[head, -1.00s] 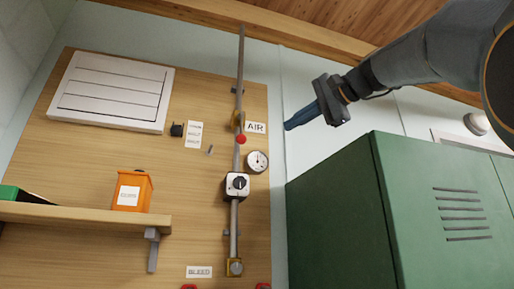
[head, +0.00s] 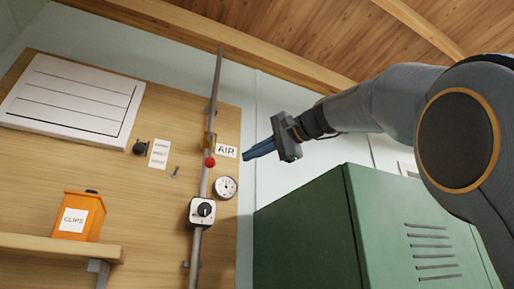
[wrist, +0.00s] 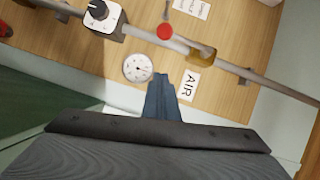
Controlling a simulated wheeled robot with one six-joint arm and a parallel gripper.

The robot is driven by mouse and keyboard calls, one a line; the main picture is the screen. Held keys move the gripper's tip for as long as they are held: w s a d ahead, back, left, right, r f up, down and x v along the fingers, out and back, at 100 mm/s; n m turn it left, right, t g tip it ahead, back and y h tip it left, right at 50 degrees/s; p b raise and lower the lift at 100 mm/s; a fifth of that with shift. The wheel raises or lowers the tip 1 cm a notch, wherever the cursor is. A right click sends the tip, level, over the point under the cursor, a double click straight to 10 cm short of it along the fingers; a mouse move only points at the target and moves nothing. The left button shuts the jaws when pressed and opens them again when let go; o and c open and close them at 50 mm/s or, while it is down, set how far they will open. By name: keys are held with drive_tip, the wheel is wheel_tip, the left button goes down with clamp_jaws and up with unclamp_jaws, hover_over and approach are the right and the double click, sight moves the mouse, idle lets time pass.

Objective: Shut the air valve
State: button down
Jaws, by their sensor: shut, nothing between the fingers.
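The air valve is a brass body (head: 211,139) on the vertical grey pipe, beside the AIR label (head: 227,151). Its red knob (head: 210,162) sits just below the brass body, over the pipe. In the wrist view the brass body (wrist: 202,52) and the red knob (wrist: 165,32) lie beyond my fingertips, close to the pipe's line. My gripper (head: 247,155) is shut and empty, with blue fingers pointing left, to the right of the label and apart from the valve. Its shut fingertips also show in the wrist view (wrist: 161,78), between the gauge and the label.
A round gauge (head: 225,187) and a box with a black dial (head: 203,210) are below the valve. A green cabinet (head: 300,235) stands at right below my arm. An orange CLIPS box (head: 78,217) is on a shelf (head: 50,246). A white panel (head: 75,93) hangs upper left.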

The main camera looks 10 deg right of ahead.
sight(211, 150)
drive_tip(key=w+a+f+p, duration=0.1)
drive_tip(key=w+a+p, duration=0.1)
drive_tip(key=a, duration=0.5)
drive_tip(key=shift+w+f+p, duration=0.15)
drive_tip(key=shift+p, duration=0.3)
drive_tip(key=shift+w+f, duration=0.1)
drive_tip(key=shift+f, duration=0.05)
